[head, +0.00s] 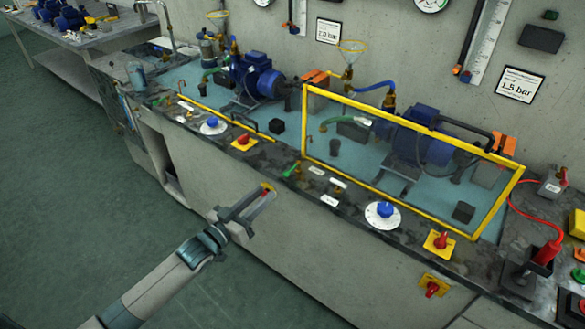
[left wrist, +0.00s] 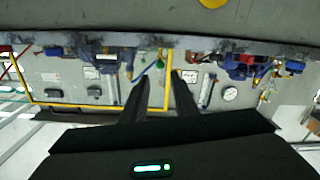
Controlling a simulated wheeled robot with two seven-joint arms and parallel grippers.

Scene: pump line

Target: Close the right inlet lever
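A small green lever (head: 291,170) sits on the bench's front ledge, at the left end of the yellow-framed guard around the right pump; I take it for the right inlet lever. In the left wrist view a blue-green lever (left wrist: 150,71) shows beyond the fingertips, near the yellow frame. My left gripper (head: 268,191) is open and empty, in front of the bench and below and left of the green lever in the picture, apart from it. Its two dark fingers (left wrist: 160,79) are spread in the left wrist view. A small red and yellow part shows at the fingertips; I cannot tell what it is. My right gripper is not in view.
The yellow-framed guard (head: 405,130) stands over the right pump (head: 420,140). Blue knobs (head: 385,209) and red switches on yellow plates (head: 440,241) line the ledge. A red cable (head: 545,225) lies at the right. The floor (head: 60,200) at left is clear.

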